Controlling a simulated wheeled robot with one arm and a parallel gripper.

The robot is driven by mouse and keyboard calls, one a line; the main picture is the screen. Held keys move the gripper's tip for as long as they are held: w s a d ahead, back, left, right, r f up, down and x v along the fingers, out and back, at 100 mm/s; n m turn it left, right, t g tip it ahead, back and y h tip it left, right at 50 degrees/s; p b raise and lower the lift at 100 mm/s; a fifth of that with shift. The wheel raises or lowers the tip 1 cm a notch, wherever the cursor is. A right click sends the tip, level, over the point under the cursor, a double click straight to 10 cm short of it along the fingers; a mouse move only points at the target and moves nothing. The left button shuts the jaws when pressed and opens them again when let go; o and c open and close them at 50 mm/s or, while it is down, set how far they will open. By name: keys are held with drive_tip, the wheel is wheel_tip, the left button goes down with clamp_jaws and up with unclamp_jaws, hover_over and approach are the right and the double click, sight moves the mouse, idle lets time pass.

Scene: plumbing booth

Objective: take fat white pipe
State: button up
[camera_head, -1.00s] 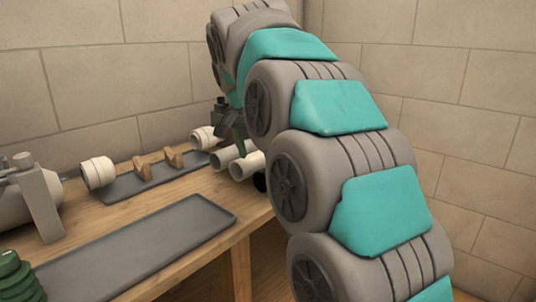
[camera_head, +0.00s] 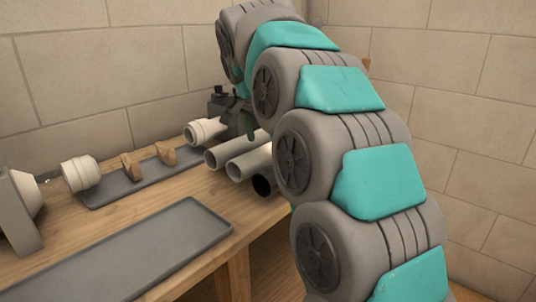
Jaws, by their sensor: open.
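Two white pipes lie side by side at the right end of the wooden bench, open ends toward me. The nearer white pipe (camera_head: 245,165) looks slightly fatter than the other white pipe (camera_head: 226,151), but the difference is small. My gripper (camera_head: 246,134) is small and partly hidden by my own arm at the back right of the bench. It is open, with a finger pointing down above or behind the white pipes. I cannot tell whether it touches them. The far ends of the pipes are hidden behind my arm.
A black pipe (camera_head: 263,185) lies beside the white pipes at the bench edge. An empty grey tray (camera_head: 130,255) lies in front. Stone walls close off the back and right.

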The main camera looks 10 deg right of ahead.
sight(265, 148)
drive_tip(key=shift+p+x, duration=0.3)
drive_tip(key=shift+x, duration=1.9)
drive_tip(key=c, duration=1.5)
